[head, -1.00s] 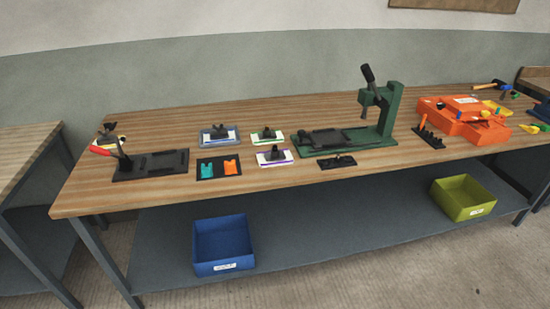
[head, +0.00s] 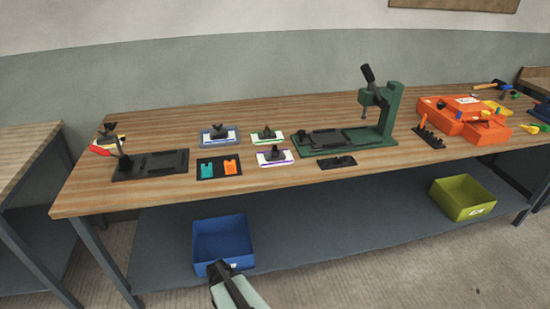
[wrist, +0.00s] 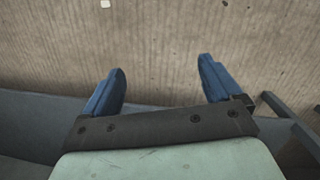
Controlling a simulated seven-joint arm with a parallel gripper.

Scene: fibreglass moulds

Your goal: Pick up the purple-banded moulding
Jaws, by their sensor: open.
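The purple-banded moulding (head: 285,159) lies on the wooden workbench as a white plate with a purple edge and a black knobbed piece (head: 274,155) on top. It sits at the front of a small group, right of the black tray with teal and orange pieces. My gripper shows in the wrist view (wrist: 160,88) with its two blue fingers wide apart and nothing between them, over bare floor. In the head view my arm's end (head: 220,268) is low at the front, before the blue bin and well below the moulding.
A green-banded plate (head: 277,138) stands just behind the moulding and a blue-banded one (head: 232,139) behind left. The green press (head: 388,125) stands to the right, a small black block (head: 337,162) at front right. The bench's front edge (head: 270,187) lies between my gripper and the moulding.

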